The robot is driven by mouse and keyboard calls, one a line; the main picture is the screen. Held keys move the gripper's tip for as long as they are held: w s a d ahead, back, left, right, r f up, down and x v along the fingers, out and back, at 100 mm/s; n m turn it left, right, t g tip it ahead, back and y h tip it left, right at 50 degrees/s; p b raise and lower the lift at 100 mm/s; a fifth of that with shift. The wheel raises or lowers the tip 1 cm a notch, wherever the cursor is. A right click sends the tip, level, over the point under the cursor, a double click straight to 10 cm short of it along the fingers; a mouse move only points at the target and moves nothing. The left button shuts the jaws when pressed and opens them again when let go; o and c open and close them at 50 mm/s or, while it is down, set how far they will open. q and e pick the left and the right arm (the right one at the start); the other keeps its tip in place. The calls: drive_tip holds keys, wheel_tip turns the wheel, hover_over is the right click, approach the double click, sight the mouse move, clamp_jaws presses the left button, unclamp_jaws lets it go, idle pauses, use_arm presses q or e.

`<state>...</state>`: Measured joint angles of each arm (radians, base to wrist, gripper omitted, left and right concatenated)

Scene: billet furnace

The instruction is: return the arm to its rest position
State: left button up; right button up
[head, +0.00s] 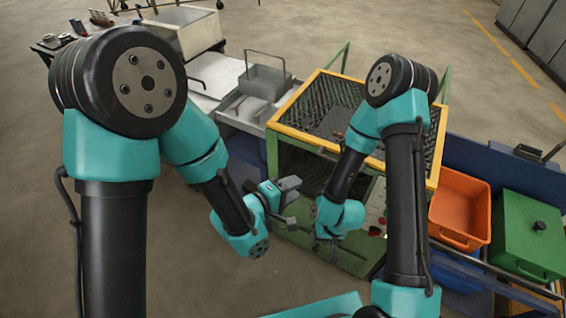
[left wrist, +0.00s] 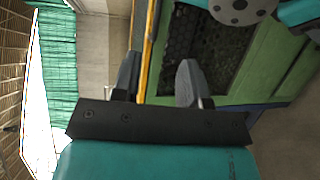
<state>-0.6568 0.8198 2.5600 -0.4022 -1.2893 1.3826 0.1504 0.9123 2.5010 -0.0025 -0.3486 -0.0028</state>
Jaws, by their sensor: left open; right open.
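My left gripper (head: 294,204) is open and empty in the head view, in front of the green furnace frame (head: 292,160). Its two dark fingers stand apart in the left wrist view (left wrist: 158,76), with nothing between them. My right gripper (head: 325,250) points down in the head view, just right of and below the left one, in front of the furnace frame. It is small and partly hidden by its own wrist, and I see nothing held in it. Both teal and black arms are bent at the elbow.
An orange bin (head: 461,205) and a green lidded box (head: 528,232) stand at the right. A grey metal tray with a handle (head: 265,82) sits on a bench behind. Yellow-rimmed mesh (head: 322,88) tops the furnace frame. Open floor (head: 480,90) lies beyond.

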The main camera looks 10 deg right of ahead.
use_arm(q)
drive_tip(key=w+a+f+m+y, duration=0.15)
drive_tip(key=a+f+y, duration=0.25)
drive_tip(key=a+f, duration=0.45)
drive_tip(key=w+a+f+y, duration=0.35)
drive_tip(key=a+f, duration=0.35)
drive_tip(key=a, duration=0.3)
drive_tip(key=s+a+f+m+g+y, duration=0.1)
drive_tip(key=s+a+f+g, duration=0.2)
drive_tip(key=s+a+f, duration=0.2)
drive_tip(key=s+a+f+m+g+y, duration=0.1)
drive_tip(key=s+a+f, duration=0.4)
drive_tip(key=a, duration=0.7)
drive_tip(key=shift+s+g+y, duration=0.15)
drive_tip(key=shift+g+y, duration=0.5)
drive_tip(key=shift+g, duration=0.25)
